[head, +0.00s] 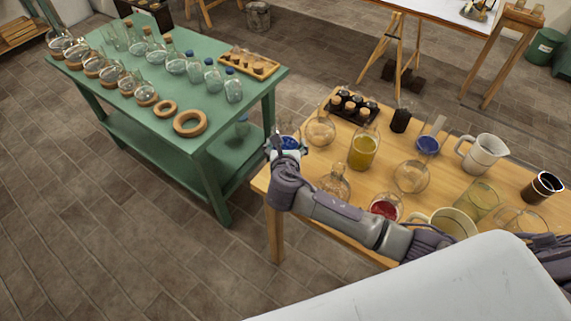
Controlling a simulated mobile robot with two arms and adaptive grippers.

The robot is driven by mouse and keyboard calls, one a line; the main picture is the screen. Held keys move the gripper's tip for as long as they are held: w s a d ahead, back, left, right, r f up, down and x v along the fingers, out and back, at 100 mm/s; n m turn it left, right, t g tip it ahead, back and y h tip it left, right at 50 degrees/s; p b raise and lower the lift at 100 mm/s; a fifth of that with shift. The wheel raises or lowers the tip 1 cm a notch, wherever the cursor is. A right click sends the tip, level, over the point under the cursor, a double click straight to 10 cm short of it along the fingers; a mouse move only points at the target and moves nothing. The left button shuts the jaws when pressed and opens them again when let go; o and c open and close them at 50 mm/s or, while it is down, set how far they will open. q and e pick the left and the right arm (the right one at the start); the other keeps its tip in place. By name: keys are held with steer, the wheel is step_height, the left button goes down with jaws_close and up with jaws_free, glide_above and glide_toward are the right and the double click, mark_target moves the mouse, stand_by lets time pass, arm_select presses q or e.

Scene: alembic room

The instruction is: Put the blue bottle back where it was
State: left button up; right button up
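A round glass bottle with blue liquid (290,143) is at my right gripper (283,143), by the left edge of the wooden table. The gripper's fingers are around the bottle and appear shut on it; the gripper partly hides it. My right arm reaches in from the right, across the front of the wooden table. On the green table (222,148), two cork rings are empty: a small one (165,108) and a larger one (190,123) near the front edge. My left gripper is not in view.
Round flasks on cork rings (146,95) and blue-capped bottles (233,90) crowd the green table. The wooden table (310,165) holds a yellow-filled jar (363,150), a blue-filled beaker (428,145), a white jug (482,153) and more glassware. Open floor lies between the tables.

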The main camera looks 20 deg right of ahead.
steer(key=shift+w+f, duration=0.1)
steer(key=shift+f, duration=3.2)
steer(key=shift+f, duration=0.1)
steer(key=o, duration=1.7)
steer(key=shift+f, duration=0.1)
steer(key=shift+s+a+r, duration=0.15)
steer(key=shift+s+r, duration=0.05)
steer(key=shift+s, duration=0.1)
steer(key=v, duration=1.1)
steer(key=shift+s+r+b, duration=0.2)
steer(key=shift+s+b, duration=0.1)
